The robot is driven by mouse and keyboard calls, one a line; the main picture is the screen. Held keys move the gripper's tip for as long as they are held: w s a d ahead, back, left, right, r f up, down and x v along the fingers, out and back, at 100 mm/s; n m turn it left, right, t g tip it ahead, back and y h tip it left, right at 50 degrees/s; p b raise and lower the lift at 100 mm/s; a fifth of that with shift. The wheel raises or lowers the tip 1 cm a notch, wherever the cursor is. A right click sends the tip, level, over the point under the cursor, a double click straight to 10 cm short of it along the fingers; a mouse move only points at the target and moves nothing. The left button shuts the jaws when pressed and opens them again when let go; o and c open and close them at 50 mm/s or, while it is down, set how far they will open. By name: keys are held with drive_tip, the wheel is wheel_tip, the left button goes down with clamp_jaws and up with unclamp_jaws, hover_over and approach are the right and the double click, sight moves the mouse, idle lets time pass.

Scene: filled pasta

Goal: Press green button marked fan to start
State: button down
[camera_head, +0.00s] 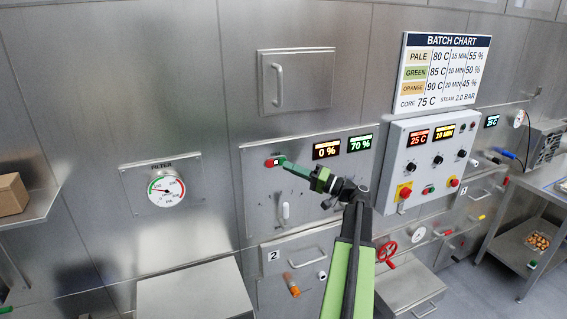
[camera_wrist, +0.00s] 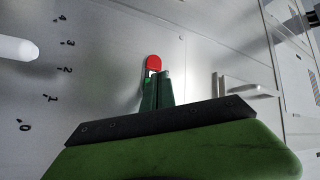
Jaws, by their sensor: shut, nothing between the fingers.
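My gripper (camera_head: 281,162) is shut and empty, its green fingers pointing at the steel panel (camera_head: 262,205) left of the 0 % display (camera_head: 326,150). A red button (camera_head: 268,162) shows just left of the fingertips. In the wrist view the red button (camera_wrist: 154,62) stands just beyond the tips of my shut fingers (camera_wrist: 157,78). A small pale patch lies between the button and the tips. I cannot make out a green button or a fan label; the fingers cover that spot. I cannot tell whether the fingertips touch the panel.
A white lever (camera_head: 285,211) sits low on the same panel; it also shows in the wrist view (camera_wrist: 18,48) beside a 0 to 4 scale. A 70 % display (camera_head: 361,143) is right of my gripper. A control box (camera_head: 428,165) with knobs stands further right.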

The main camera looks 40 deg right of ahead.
drive_tip(key=s, duration=0.1)
drive_tip(key=s+a, duration=0.1)
drive_tip(key=s, duration=0.1)
drive_tip(key=s+a, duration=0.1)
drive_tip(key=shift+s, duration=0.3)
idle(0.3)
drive_tip(key=shift+d, duration=0.1)
idle(0.3)
